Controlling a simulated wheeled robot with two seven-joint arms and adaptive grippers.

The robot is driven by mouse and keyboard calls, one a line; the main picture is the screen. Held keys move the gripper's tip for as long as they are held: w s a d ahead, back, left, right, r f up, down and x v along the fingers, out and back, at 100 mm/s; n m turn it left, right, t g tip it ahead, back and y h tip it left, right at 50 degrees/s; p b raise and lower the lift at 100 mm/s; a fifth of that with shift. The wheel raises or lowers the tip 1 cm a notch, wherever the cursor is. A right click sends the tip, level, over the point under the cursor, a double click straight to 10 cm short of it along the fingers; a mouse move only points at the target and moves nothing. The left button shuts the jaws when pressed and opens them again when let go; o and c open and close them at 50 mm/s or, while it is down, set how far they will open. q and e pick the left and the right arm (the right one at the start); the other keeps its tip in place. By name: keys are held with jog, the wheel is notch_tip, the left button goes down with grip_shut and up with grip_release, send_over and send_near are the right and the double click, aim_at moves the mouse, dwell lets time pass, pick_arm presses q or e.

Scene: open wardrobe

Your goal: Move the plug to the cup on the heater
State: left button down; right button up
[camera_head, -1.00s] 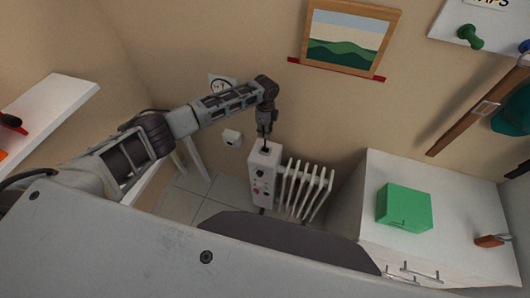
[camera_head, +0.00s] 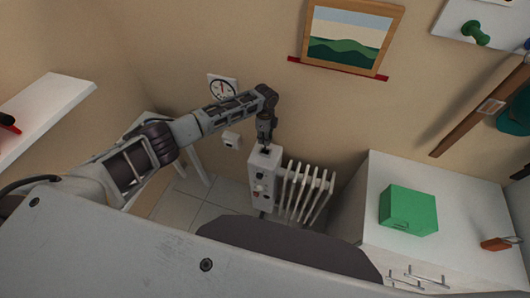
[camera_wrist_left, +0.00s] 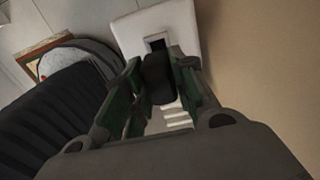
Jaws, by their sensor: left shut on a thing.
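The white heater (camera_head: 318,183) stands on the floor against the wall, with a control box (camera_head: 262,187) at its left end. My left gripper (camera_head: 265,146) points down just above the top of this box. In the left wrist view its fingers (camera_wrist_left: 157,85) are shut on a dark plug (camera_wrist_left: 158,72). A dark square opening, the cup (camera_wrist_left: 157,44), shows in the white top of the box just beyond the plug. The plug partly covers it, and I cannot tell whether they touch. My right gripper is not in view.
A white wall socket (camera_head: 231,140) is left of the heater. A white cabinet (camera_head: 420,255) with a green box (camera_head: 408,210) on it stands to the right. A white shelf (camera_head: 45,112) is at the far left. A framed picture (camera_head: 345,38) hangs above.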

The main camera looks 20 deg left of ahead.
pick_arm(q)
jog(key=shift+f, duration=0.1)
jog(key=shift+f+b, duration=1.6)
jog(key=shift+f, duration=0.65)
jog(key=shift+p, duration=0.45)
dwell(0.9)
jog(key=shift+f+b, duration=1)
jog(key=shift+f, duration=0.35)
dwell(0.7)
jog(key=c, duration=1.1)
grip_release()
jog(key=shift+r, duration=0.1)
jog(key=shift+r, duration=5.9)
